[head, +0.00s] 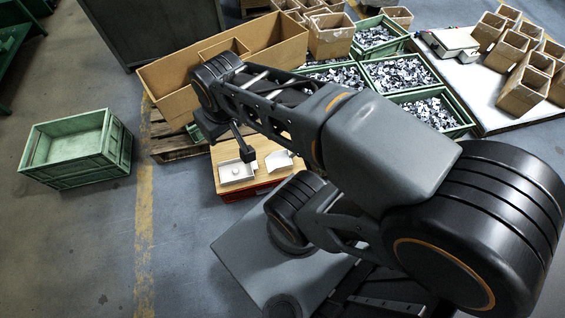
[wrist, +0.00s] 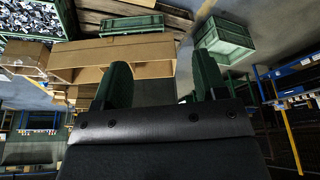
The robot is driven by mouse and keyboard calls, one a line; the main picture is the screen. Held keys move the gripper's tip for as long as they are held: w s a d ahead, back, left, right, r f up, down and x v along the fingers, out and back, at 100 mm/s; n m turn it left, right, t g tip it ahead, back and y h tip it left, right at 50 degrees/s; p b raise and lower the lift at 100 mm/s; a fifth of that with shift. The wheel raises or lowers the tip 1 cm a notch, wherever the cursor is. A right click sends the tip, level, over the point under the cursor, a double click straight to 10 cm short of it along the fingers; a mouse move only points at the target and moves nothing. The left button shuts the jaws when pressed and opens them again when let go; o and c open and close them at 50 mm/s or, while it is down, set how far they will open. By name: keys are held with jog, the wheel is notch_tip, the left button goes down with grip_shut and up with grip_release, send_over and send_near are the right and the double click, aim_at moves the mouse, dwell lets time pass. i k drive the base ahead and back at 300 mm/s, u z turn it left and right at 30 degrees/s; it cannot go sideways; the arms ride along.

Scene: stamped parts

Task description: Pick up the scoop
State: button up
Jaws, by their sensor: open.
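Two small white metal pieces lie on a low wooden-topped stand (head: 228,190) in the head view. The left one (head: 236,171) is a shallow tray-like piece. The right one (head: 280,163) has a slanted, scoop-like shape, partly hidden behind my arm; I cannot tell for certain which is the scoop. My gripper (head: 196,132) is beyond and to the left of the stand, largely hidden by my wrist. In the wrist view my gripper (wrist: 162,72) shows two green fingers wide apart with nothing between them. Neither white piece is identifiable there.
An empty green crate (head: 78,150) stands on the floor at left. A long cardboard box (head: 165,85) lies on a pallet (head: 170,147) behind the stand. Green bins of metal parts (head: 400,73) and several cardboard boxes (head: 523,88) fill the right. Floor left of the stand is clear.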

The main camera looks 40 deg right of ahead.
aim_at(277, 161)
jog(key=u, duration=1.2)
jog(key=i, duration=0.75)
jog(key=z, duration=3)
